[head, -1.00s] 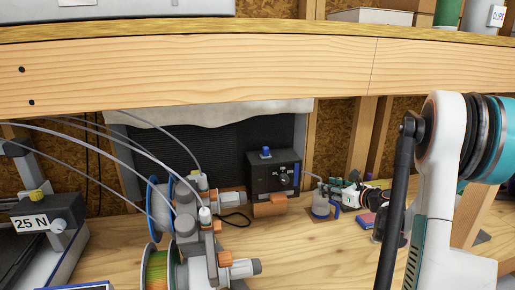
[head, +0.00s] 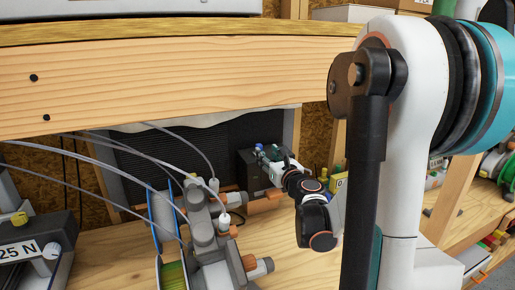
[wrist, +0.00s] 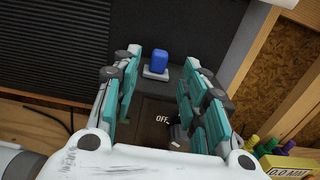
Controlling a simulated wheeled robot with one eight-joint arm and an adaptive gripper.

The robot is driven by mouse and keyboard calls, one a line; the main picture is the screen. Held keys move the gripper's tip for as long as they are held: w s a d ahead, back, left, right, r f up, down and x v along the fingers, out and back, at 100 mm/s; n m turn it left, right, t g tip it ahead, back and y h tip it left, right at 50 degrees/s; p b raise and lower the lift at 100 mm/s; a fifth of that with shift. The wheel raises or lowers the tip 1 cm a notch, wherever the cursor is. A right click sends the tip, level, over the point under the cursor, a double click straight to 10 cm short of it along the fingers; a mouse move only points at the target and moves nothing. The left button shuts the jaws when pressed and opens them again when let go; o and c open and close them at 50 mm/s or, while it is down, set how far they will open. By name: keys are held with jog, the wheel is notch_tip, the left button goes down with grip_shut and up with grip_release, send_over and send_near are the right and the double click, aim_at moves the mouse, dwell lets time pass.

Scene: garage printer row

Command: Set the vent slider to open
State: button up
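A black box (head: 247,168) stands at the back of the bench against a dark ribbed panel. A blue block (wrist: 159,60) sits upright on a small grey base on top of the box; its blue also shows in the head view (head: 258,147). I read no vent label, so I cannot tell whether this block is the slider. The box's front shows the word OFF beside a partly hidden control (wrist: 176,140). My gripper (wrist: 163,57) is open and empty, its teal-padded fingers spread to either side of the block in the picture. I see no contact. In the head view, my arm partly hides the box.
Filament spools (head: 165,215) with curved pale tubes stand left of the box. A wooden beam (head: 170,75) runs above the workspace. A yellow box (wrist: 275,165) with coloured pieces is at the lower right in the wrist view.

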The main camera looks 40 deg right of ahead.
aim_at(260, 146)
jog(key=b+x, duration=0.1)
jog(key=x, duration=0.7)
jog(key=shift+w+d+b, duration=0.1)
jog(key=shift+w+b, duration=0.2)
jog(key=shift+c, duration=0.6)
grip_shut()
